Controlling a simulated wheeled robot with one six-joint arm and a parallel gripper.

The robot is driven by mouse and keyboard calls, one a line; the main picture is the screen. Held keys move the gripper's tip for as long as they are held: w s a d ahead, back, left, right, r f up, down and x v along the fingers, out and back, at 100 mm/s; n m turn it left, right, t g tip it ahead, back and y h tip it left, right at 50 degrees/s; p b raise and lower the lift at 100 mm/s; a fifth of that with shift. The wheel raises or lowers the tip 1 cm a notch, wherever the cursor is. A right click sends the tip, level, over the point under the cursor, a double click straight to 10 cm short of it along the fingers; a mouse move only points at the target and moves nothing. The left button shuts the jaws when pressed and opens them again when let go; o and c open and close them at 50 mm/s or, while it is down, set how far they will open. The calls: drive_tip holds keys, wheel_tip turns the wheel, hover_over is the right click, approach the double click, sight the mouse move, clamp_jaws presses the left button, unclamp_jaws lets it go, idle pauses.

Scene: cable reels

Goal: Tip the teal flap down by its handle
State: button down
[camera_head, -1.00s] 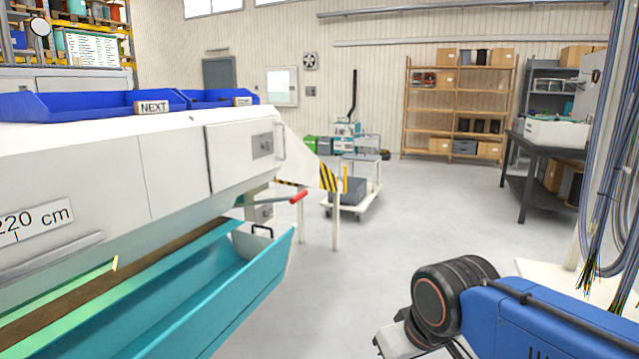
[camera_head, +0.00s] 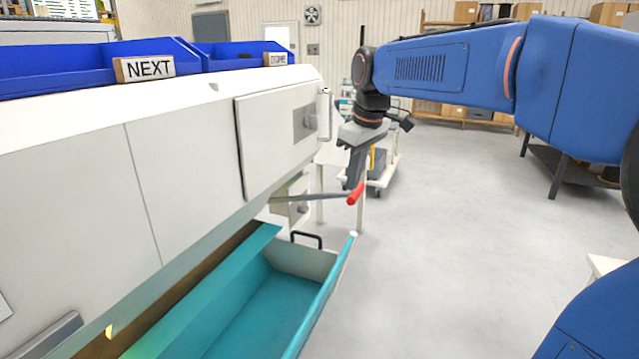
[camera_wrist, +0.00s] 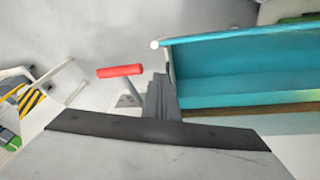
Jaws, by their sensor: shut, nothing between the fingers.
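The teal flap (camera_head: 330,285) is the long tilted side of a trough under the white machine; it also shows at the upper right of the wrist view (camera_wrist: 215,72). A rod with a red grip (camera_head: 356,193) sticks out from under the machine, above the trough's end. The red grip also shows left of my fingers in the wrist view (camera_wrist: 119,71). A black handle (camera_head: 306,234) stands at the trough's end plate. My gripper (camera_head: 351,183) points down, shut and empty, close by the red grip. In the wrist view my fingers (camera_wrist: 160,78) are apart from it.
The white machine body (camera_head: 190,175) fills the left, with blue bins (camera_head: 140,58) on top. A white cart (camera_head: 385,170) stands beyond my gripper. The grey floor (camera_head: 450,210) to the right is open. A dark table (camera_head: 555,165) stands farther right.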

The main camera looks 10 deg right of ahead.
sight(320, 195)
drive_tip(key=w+a+r+n+g, duration=0.1)
drive_tip(key=w+a+n, duration=0.25)
drive_tip(key=w, duration=1.15)
drive_tip(key=f, duration=0.3)
drive_tip(key=w+f, duration=0.1)
drive_tip(key=f, duration=0.2)
drive_tip(key=a+f, duration=0.1)
drive_tip(key=f, duration=0.2)
drive_tip(key=shift+w+f, duration=0.15)
drive_tip(key=shift+w, duration=0.2)
drive_tip(key=shift+d, duration=0.1)
